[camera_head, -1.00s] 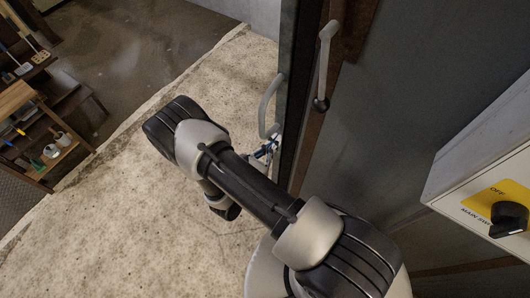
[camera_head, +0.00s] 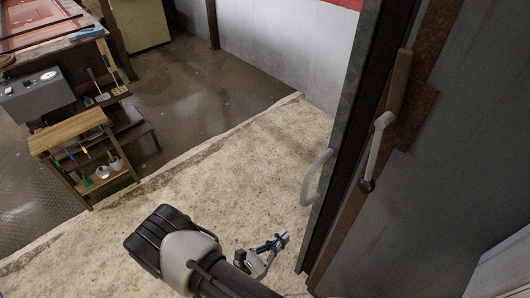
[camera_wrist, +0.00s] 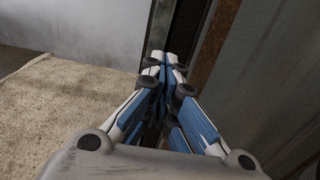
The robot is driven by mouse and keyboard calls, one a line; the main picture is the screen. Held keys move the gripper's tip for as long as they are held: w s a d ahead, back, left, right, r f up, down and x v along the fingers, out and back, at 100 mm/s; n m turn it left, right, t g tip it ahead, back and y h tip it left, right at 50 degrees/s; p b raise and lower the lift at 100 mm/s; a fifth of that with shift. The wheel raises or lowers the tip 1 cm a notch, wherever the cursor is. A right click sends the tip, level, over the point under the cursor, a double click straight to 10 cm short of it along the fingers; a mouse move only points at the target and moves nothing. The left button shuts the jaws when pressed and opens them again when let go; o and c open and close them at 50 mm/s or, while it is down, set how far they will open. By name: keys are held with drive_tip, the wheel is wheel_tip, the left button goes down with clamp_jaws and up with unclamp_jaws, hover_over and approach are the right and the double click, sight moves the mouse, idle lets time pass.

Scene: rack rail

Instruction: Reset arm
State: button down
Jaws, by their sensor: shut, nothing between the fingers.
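My arm reaches in from the bottom of the head view, above the pale concrete floor. My gripper (camera_head: 284,237) shows there near the foot of the metal door frame, with blue and white fingers. In the wrist view my gripper (camera_wrist: 164,62) has its fingers together with nothing between them. It points toward the dark door edge (camera_wrist: 186,35) and appears apart from it, though the exact gap cannot be told.
A grey pull handle (camera_head: 316,178) juts from the door edge, close to my gripper. A lever (camera_head: 375,150) is on the metal panel to the right. A wooden tool bench (camera_head: 75,130) stands far left. The concrete floor (camera_head: 200,185) is clear.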

drive_tip(key=s+d+r+m+g+y, duration=0.2)
drive_tip(key=d+r+m+g, duration=0.3)
drive_tip(key=r+m, duration=0.4)
drive_tip(key=s+d+r+m+g+y, duration=0.2)
drive_tip(key=r+m+g, duration=0.45)
drive_tip(key=r, duration=0.45)
drive_tip(key=s+r+m+t+y, duration=0.2)
drive_tip(key=s+r+m+y, duration=0.2)
drive_tip(key=r, duration=0.3)
drive_tip(key=s+r+m+t+y, duration=0.3)
drive_tip(key=s+r+m+y, duration=0.2)
drive_tip(key=r+m+y, duration=0.1)
drive_tip(key=shift+a+r, duration=0.4)
drive_tip(key=shift+r, duration=0.35)
